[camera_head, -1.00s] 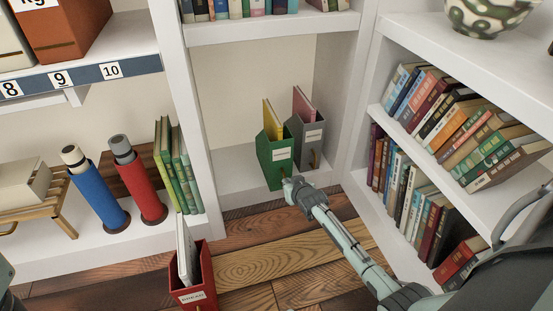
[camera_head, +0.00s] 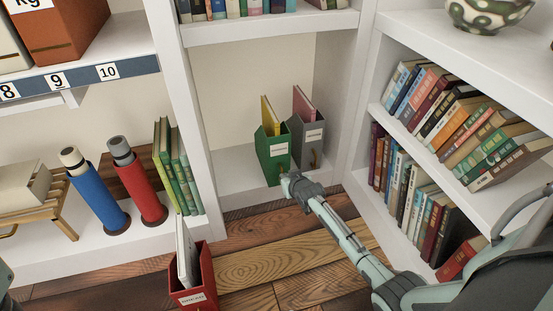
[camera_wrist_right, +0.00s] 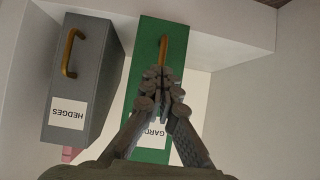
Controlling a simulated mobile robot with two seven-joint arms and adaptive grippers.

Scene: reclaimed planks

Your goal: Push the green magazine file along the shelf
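The green magazine file (camera_head: 273,158) stands upright on the low shelf in the head view, with a yellow book in it. The grey magazine file (camera_head: 308,140) stands close to its right. In the right wrist view the green file (camera_wrist_right: 150,60) has a brass handle and a label partly hidden by my fingers; the grey file (camera_wrist_right: 78,85) reads HEDGES. My right gripper (camera_head: 286,181) is at the lower front of the green file, fingers together (camera_wrist_right: 162,82) by the handle. I cannot tell whether they touch it. My left gripper is not recognisable in view.
The white shelf (camera_head: 230,178) has bare room left of the green file, up to an upright panel (camera_head: 190,110). A red magazine file (camera_head: 195,285) stands in front at lower left. A bookcase (camera_head: 365,190) full of books is at right.

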